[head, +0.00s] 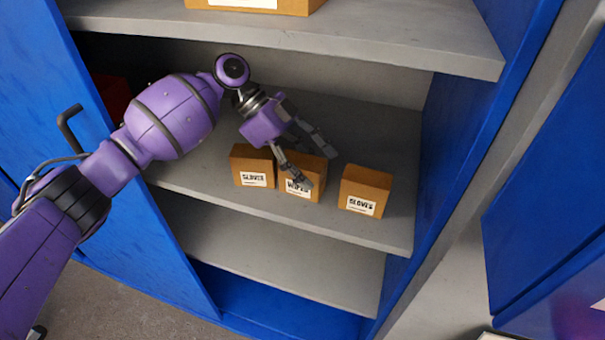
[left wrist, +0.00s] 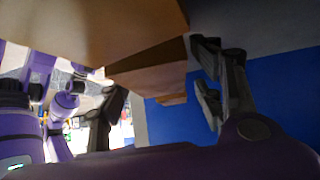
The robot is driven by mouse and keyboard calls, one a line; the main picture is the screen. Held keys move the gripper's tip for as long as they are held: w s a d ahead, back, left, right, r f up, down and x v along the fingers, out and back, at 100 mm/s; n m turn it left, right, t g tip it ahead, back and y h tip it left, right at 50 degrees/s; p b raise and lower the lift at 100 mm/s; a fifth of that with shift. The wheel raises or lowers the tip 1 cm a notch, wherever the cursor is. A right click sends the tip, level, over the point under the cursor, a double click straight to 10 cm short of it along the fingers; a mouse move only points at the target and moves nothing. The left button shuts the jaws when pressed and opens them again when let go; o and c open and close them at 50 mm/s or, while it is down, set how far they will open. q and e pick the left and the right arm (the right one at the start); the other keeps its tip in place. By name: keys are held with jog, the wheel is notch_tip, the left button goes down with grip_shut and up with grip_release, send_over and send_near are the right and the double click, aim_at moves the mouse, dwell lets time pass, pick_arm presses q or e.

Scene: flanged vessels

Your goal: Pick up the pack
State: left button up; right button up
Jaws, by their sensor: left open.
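Three small brown packs stand in a row on the middle grey shelf in the head view: a left pack labelled GLOVES (head: 253,172), a middle pack labelled WIPES (head: 290,190), and a right pack labelled GLOVES (head: 364,192). My left gripper (head: 317,168) is open at the middle pack, one finger across its front and the other beyond its right side. The fingers partly hide that pack. In the left wrist view, my open gripper (left wrist: 158,85) has brown box surfaces (left wrist: 150,72) between and above its fingers. I cannot tell whether they touch. My right gripper is not in view.
The shelf (head: 391,145) sits between blue cabinet walls (head: 455,150). An upper shelf (head: 400,35) overhangs it and bears another brown box (head: 285,8). A dark red item (head: 112,98) stands at the back left, partly behind my arm. The lower shelf (head: 285,255) looks empty.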

pick_arm(q)
jog(key=c, duration=1.3)
